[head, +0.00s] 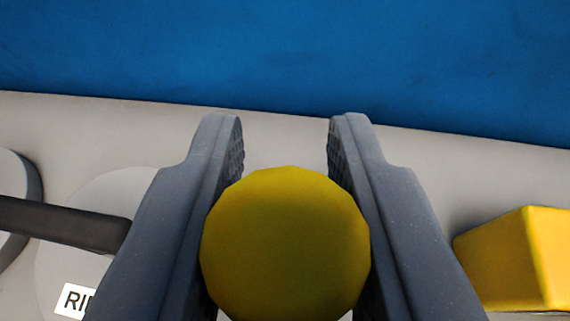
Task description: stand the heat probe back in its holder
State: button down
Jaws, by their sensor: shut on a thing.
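My gripper (286,130) is in the middle of the head view, its two grey ridged fingers on either side of a yellow round-ended piece. This piece looks like the heat probe (285,245), seen end-on, and my gripper is shut on it. Its lower part is hidden behind its own round end, so I cannot tell its tip or how high it is. I cannot make out the holder for certain in this view.
A yellow block (515,258) stands at the right, close to the right finger. At the left are a dark bar (62,222) and a pale disc (75,262) with a partly hidden label starting "RI". The pale grey surface (120,130) ends at a blue area (290,55).

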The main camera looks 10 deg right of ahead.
jog(key=shift+f, duration=0.4)
jog(key=c, duration=1.1)
grip_release()
jog(key=b+v, duration=0.2)
jog(key=v, duration=1.1)
jog(key=shift+s+a, duration=0.1)
jog(key=shift+s, duration=0.25)
notch_tip(320, 180, up, 12)
jog(key=w+a+n+b, duration=0.1)
jog(key=w+a, duration=0.1)
jog(key=a, duration=0.1)
jog(key=s+a+r, duration=0.4)
jog(key=a+r, duration=0.1)
jog(key=r, duration=0.4)
jog(key=s+a+r+t+y+b, duration=0.1)
jog(key=s+a+r, duration=0.3)
jog(key=r, duration=0.6)
jog(key=s+a+r+t+y+b, duration=0.1)
jog(key=s+a+r, duration=0.3)
jog(key=r, duration=0.6)
jog(key=shift+s+a+n, duration=0.15)
jog(key=shift+a+n, duration=0.05)
jog(key=shift+a, duration=0.4)
jog(key=shift+s+a+n, duration=0.2)
jog(key=shift+a, duration=0.4)
